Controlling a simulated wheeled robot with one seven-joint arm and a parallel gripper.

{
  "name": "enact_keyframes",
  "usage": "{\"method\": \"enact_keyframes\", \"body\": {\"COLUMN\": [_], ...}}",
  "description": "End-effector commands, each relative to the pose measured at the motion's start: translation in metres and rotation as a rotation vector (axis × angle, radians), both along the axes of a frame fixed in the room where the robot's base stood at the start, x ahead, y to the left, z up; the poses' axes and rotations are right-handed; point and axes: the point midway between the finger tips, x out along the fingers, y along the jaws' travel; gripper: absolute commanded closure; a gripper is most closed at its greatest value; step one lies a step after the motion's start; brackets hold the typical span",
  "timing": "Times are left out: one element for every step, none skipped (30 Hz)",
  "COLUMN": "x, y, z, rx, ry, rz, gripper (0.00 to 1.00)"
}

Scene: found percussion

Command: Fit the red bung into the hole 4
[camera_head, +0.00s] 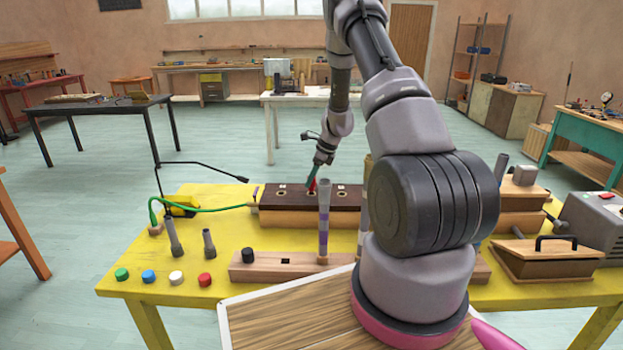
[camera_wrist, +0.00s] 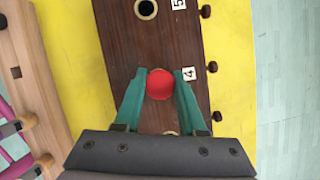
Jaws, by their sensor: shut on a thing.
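My gripper (camera_wrist: 160,80) is shut on the red bung (camera_wrist: 160,84), whose round red top shows between the green fingers. The bung is over the dark wooden board (camera_wrist: 120,45), beside the label 4 (camera_wrist: 188,73). Hole 4 itself is hidden under the bung and fingers. I cannot tell whether the bung is in the hole or just above it. In the head view my gripper (camera_head: 312,184) points down at the board (camera_head: 268,198), with a bit of red at its tips.
An open hole (camera_wrist: 147,9) lies by the label 5. Another hole is partly hidden by my gripper's body. In the head view a striped upright tube (camera_head: 323,222) stands in front of the board. Coloured caps (camera_head: 176,278) lie at the yellow table's front left.

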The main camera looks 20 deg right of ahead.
Motion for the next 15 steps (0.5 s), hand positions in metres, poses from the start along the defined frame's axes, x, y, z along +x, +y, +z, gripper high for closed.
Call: {"method": "enact_keyframes", "body": {"x": [0.000,0.000,0.000,0.000,0.000,0.000,0.000,0.000,0.000,0.000,0.000,0.000,0.000,0.000,0.000], "y": [0.000,0.000,0.000,0.000,0.000,0.000,0.000,0.000,0.000,0.000,0.000,-0.001,0.000,0.000,-0.001], "z": [-0.002,-0.002,-0.003,-0.004,-0.005,-0.006,-0.007,-0.007,-0.008,-0.009,-0.010,-0.011,-0.011,-0.012,-0.013], "rx": [0.000,0.001,0.001,0.001,0.001,0.000,0.000,0.000,-0.001,-0.001,-0.001,-0.002,-0.001,-0.001,-0.001], "ry": [0.000,0.001,0.001,0.001,0.001,0.000,0.000,0.000,0.000,0.000,0.000,0.000,-0.001,-0.001,-0.001], "rz": [0.000,-0.001,0.000,0.000,0.000,0.000,0.000,0.001,0.001,0.001,0.001,0.001,0.001,0.001,0.001], "gripper": [1.00,1.00,1.00,1.00,1.00,1.00,1.00,1.00,1.00,1.00,1.00,1.00,1.00,1.00,1.00]}}
